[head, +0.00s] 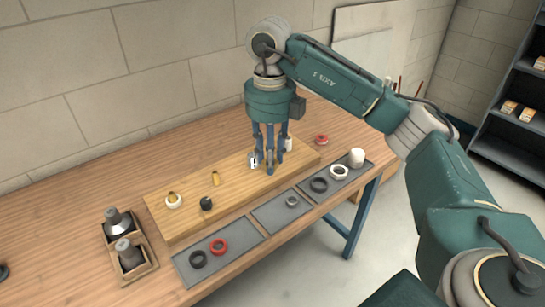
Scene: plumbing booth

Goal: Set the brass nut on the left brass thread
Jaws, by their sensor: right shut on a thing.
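My right gripper (270,168) points straight down over the right part of the wooden board (232,205). Its blue fingers are shut on a small part that they mostly hide, so I cannot tell if it is the brass nut. At the board's left end, a short brass thread (172,196) stands up with a white ring around its base. A bare brass post (214,178) stands to its right. A dark fitting (206,203) with a thin upright tip stands between and in front of them. My right gripper is well to the right of these. My left gripper is not in view.
Grey mats along the front hold a black ring (198,259), red ring (218,246), grey nut (292,201), black ring (319,184), white nut (339,172) and white cap (357,157). A wooden tray (148,270) with grey fittings stands left. A silver piece (252,160) is beside my fingers.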

